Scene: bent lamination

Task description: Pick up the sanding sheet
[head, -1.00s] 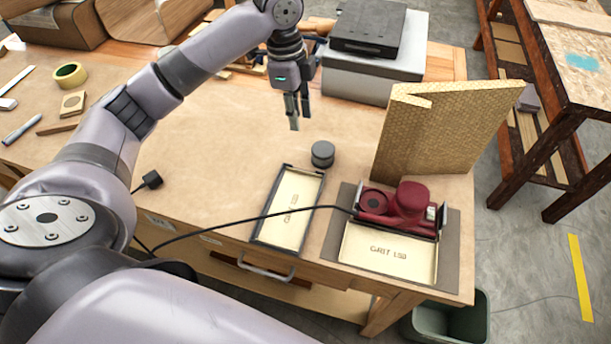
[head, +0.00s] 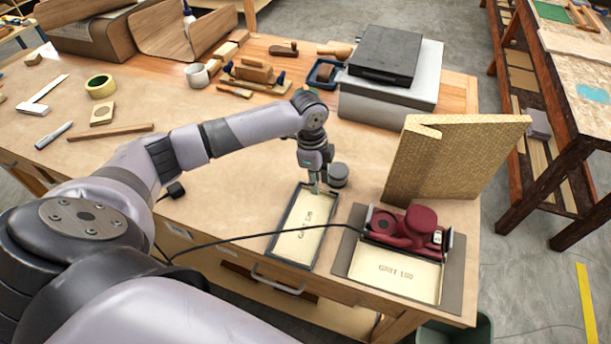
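A cream sanding sheet (head: 303,229) printed with grit lettering lies in a shallow dark-edged tray (head: 272,244) at the table's front. A second cream sheet (head: 394,279) with similar lettering lies on the grey mat (head: 455,272) to the right, in front of the dark red sander (head: 412,228). My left gripper (head: 316,188) points down at the far end of the tray, over or close to the first sheet's far edge. Its fingertips are small, and whether they are apart or touch the sheet cannot be told. My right gripper is not in view.
A dark round puck (head: 338,175) stands right beside the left gripper. A tall bent cork-coloured panel (head: 445,165) stands behind the sander. The sander's black cable (head: 250,238) crosses the tray sheet. A light box with a black top (head: 388,97) stands farther back.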

